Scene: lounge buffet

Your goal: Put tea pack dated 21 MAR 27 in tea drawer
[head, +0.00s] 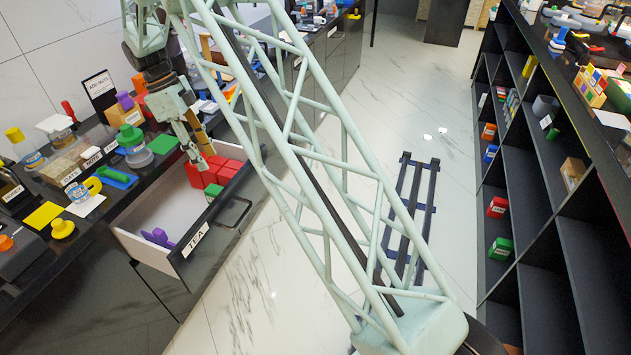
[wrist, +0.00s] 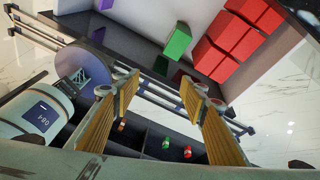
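The tea drawer (head: 195,238), labelled TEA, is pulled open below the counter. Several red packs (head: 205,174) stand in it; they also show in the wrist view (wrist: 236,38). A green pack (head: 213,191) lies near the drawer's front panel and shows in the wrist view (wrist: 178,42). A purple item (head: 157,237) lies at the drawer's near end. My gripper (head: 200,152) is above the drawer near the red packs. In the wrist view its ribbed fingers (wrist: 158,92) are apart, with nothing between them. No date is readable on any pack.
The counter (head: 95,232) left of the drawer is crowded with jars, labels and coloured items. Black shelving (head: 530,190) at right holds a red box (head: 497,207) and a green box (head: 500,248). Open marble floor lies between, with a dark slatted rack (head: 410,220).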

